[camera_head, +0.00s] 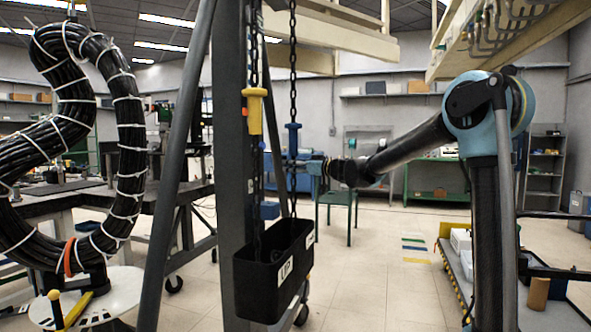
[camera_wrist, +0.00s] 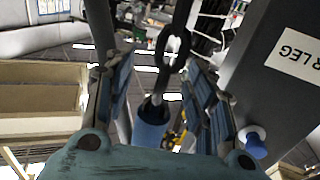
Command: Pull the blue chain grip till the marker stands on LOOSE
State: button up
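The blue chain grip (camera_head: 292,139) hangs on a dark chain (camera_head: 293,60) right of the grey post. In the wrist view, the blue grip (camera_wrist: 150,127) and its chain (camera_wrist: 172,50) show between my finger pads, with gaps on both sides. My gripper (camera_head: 298,165) is open at the lower part of the grip, reaching in from the right; its spread fingers also show in the wrist view (camera_wrist: 163,85). A pale dial plate (camera_head: 112,297) with a yellow pointer (camera_head: 76,310) lies below the coil at lower left. Its lettering is too small to read, so the marker's setting cannot be told.
A yellow chain grip (camera_head: 254,110) hangs just left of the blue one. A black chain bucket (camera_head: 262,290) hangs below both. The grey post (camera_head: 232,170) stands close by. A large tied cable coil (camera_head: 125,130) is at left. Open floor (camera_head: 365,255) lies right of the bucket.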

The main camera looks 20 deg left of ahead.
jog(key=v, duration=1.2)
jog(key=shift+w, duration=0.1)
jog(key=s+d+f+m+g+h, duration=0.1)
jog(key=s+d+f+m+h, duration=0.3)
jog(key=s+d+f, duration=0.7)
jog(key=s+d+f+m+g+h, duration=0.1)
jog(key=s+d+f+m+h, duration=0.4)
jog(key=s+d+f, duration=0.7)
jog(key=s+d+f+m+g+h, duration=0.2)
jog(key=s+d+f+h, duration=0.6)
jog(key=d, duration=1.3)
jog(key=s+f+m, duration=0.2)
jog(key=s+f, duration=0.2)
jog(key=f, duration=0.2)
jog(key=shift+s+d+f+m, duration=0.15)
jog(key=shift+s+d+m, duration=0.1)
jog(key=shift+d+m, duration=0.15)
jog(key=shift+a, duration=0.1)
